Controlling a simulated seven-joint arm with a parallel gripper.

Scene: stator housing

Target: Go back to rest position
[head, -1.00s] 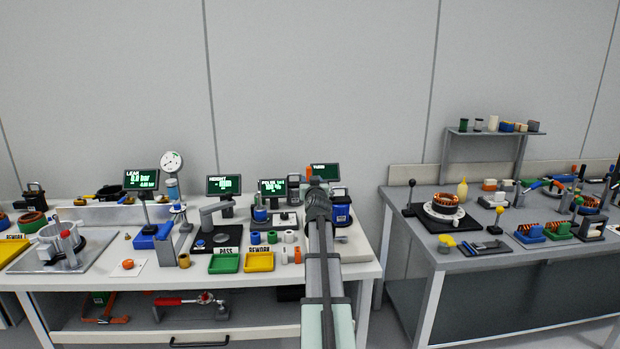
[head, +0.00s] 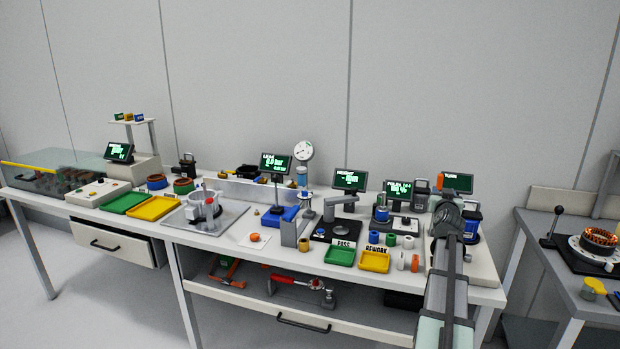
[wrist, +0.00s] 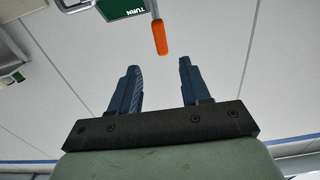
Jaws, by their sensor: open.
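In the wrist view my gripper (wrist: 158,82) is open. Its two dark blue fingers are apart with nothing between them. Beyond the fingertips hang an orange-ended rod (wrist: 160,38) and the TURN display (wrist: 122,10), which appear near the top of the picture. In the head view my arm rises from the lower right over the workbench, and its far end hides part of the bench's right side. The gripper's fingers cannot be made out there. The TURN display (head: 457,182) stands just behind the arm's end.
The white workbench (head: 225,240) carries a green PASS tray (head: 341,257), a yellow REWORK tray (head: 374,263), gauges and several displays. A drawer (head: 110,243) stands open at the left. A grey bench (head: 570,290) with a copper-wound stator (head: 599,240) is at the right.

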